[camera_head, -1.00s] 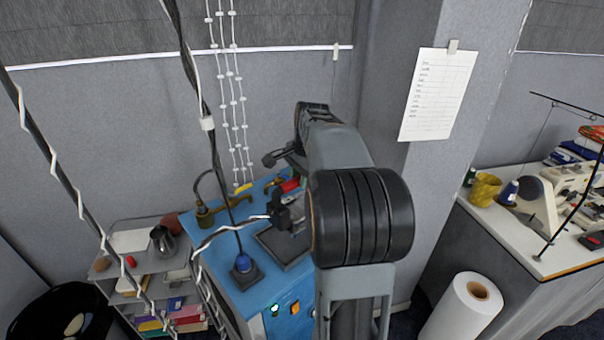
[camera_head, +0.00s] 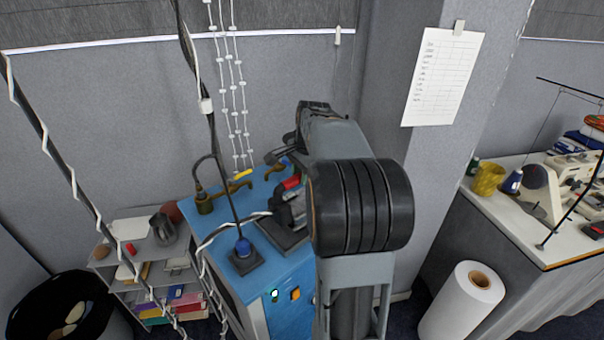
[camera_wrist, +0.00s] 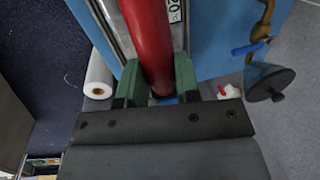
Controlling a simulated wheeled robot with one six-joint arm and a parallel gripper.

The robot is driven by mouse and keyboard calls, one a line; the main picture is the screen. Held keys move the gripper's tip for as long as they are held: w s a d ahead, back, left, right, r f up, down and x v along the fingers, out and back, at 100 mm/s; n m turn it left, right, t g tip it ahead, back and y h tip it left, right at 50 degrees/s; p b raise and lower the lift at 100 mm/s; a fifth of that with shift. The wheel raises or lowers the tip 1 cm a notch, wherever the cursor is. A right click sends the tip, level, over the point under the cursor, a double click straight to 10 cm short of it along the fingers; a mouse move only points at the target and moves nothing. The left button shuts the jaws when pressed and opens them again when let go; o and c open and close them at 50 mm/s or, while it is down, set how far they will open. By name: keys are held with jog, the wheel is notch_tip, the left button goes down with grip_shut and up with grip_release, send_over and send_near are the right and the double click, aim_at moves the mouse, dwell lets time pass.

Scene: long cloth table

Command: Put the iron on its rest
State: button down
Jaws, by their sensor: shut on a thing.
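The iron (camera_head: 290,212) shows in the head view as a dark grey body with a red handle (camera_head: 291,183). It is over or on the dark rest plate (camera_head: 271,232) on top of the blue cabinet (camera_head: 232,284); contact cannot be told, as my arm covers its right side. In the wrist view the red handle (camera_wrist: 150,40) runs between the green fingers of my gripper (camera_wrist: 157,82), which is shut on it. The iron's sole is hidden there. In the head view my gripper is mostly hidden behind my arm.
A dark cord with a white spiral runs to the iron. A shelf rack (camera_head: 150,262) is left, a white roll (camera_head: 455,305) and sewing table (camera_head: 530,235) right. Hanging cables cross the left.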

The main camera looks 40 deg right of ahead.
jog(key=shift+f+b, duration=0.7)
jog(key=shift+f, duration=0.15)
dwell(0.7)
jog(key=c, duration=0.8)
grip_release()
jog(key=shift+o, duration=0.2)
jog(key=shift+f, duration=0.15)
notch_tip(320, 180, up, 14)
jog(key=s, duration=0.2)
jog(key=shift+s, duration=0.35)
